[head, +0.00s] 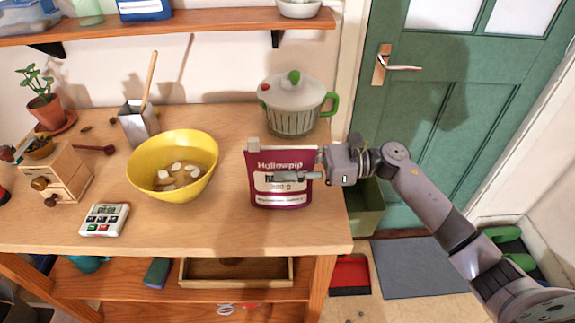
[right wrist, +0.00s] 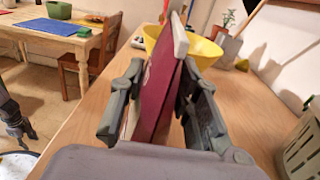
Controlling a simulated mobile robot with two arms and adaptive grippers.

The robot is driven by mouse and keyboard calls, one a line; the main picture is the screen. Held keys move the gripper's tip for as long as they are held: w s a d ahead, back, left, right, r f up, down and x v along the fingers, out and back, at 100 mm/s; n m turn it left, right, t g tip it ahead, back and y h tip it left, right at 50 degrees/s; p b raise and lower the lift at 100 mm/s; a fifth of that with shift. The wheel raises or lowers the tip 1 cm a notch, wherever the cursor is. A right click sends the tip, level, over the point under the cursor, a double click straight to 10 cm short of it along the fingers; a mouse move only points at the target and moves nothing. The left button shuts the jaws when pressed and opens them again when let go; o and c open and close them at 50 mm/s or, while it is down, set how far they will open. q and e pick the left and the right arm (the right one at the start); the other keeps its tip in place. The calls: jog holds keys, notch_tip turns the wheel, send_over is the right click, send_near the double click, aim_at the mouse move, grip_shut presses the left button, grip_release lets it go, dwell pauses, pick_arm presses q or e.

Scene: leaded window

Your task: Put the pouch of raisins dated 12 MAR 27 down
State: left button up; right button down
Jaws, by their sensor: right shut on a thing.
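A maroon pouch (head: 280,181) with a white label reading "Hollowpip" stands upright near the front right of the wooden workbench (head: 235,232). Its date is too small to read. My right gripper (head: 300,176) reaches in from the right and is shut on the pouch. In the right wrist view the pouch (right wrist: 163,88) is edge-on between the two fingers (right wrist: 160,95). The pouch's lower edge is at or close to the bench top; I cannot tell if it touches. A dark jointed part at the left edge of the right wrist view looks like my left gripper (right wrist: 14,122), its fingers unclear.
A yellow bowl (head: 173,178) with pale lumps stands left of the pouch. A lidded pot (head: 296,108) with green handles stands behind it. A small scale (head: 104,220) lies at front left. Bare bench lies between the bowl and pouch and along the front. The bench's right edge is close.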

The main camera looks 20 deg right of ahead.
jog(key=c, duration=1.2)
grip_release()
jog(key=shift+r+p, duration=0.2)
jog(key=shift+p, duration=0.15)
jog(key=b+v, duration=0.4)
jog(key=v, duration=0.8)
jog(key=shift+f, duration=0.1)
